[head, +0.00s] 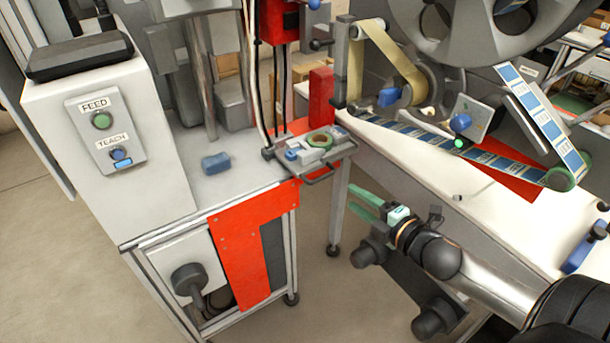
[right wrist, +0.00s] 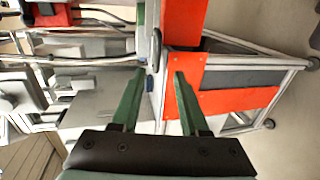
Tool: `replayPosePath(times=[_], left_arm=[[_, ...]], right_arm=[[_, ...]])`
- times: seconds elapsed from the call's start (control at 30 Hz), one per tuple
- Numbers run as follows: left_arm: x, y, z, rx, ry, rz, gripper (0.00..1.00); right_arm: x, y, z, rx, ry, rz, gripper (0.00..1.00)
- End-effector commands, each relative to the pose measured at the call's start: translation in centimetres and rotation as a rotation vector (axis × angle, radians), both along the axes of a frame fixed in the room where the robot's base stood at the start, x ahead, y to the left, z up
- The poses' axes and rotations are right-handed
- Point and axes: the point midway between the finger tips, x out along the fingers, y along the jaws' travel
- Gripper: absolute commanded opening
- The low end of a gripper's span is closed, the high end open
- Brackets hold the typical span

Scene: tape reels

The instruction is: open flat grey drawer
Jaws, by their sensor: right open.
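The flat grey drawer (head: 342,153) sits at the right corner of the grey machine table in the head view. A green ring and small blue and grey parts lie on it, and a dark bar handle (head: 325,174) is along its front. How far it is pulled out is hard to tell. My right gripper (head: 366,206), with green fingers, is below and right of the handle, apart from it. In the right wrist view my right gripper (right wrist: 156,72) is open and empty, with a dark rounded part, likely the handle, beyond the fingertips. My left gripper is not in view.
An orange panel (head: 245,245) hangs on the table's front. A blue block (head: 216,163) lies on the table left of the drawer. A white bench (head: 440,175) with tape reels stands at the right, close to my right arm. Open floor lies in front.

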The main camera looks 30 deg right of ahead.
Motion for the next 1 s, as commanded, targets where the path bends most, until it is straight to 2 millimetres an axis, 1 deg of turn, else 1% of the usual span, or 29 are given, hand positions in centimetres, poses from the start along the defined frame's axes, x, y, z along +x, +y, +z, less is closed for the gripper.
replayPosePath(times=[0.17,0.27,0.8,1.0], left_arm=[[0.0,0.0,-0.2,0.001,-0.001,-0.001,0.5],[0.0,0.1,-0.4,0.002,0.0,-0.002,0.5],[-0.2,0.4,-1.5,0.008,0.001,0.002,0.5],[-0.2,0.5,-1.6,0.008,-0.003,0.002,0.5]], right_arm=[[0.7,0.0,0.1,-0.02,-0.011,0.008,0.44],[1.6,0.0,-0.1,-0.017,-0.01,0.006,0.44],[8.6,0.6,-1.7,-0.015,-0.009,0.004,0.44],[10.9,0.8,-2.2,-0.014,-0.008,0.004,0.44]])
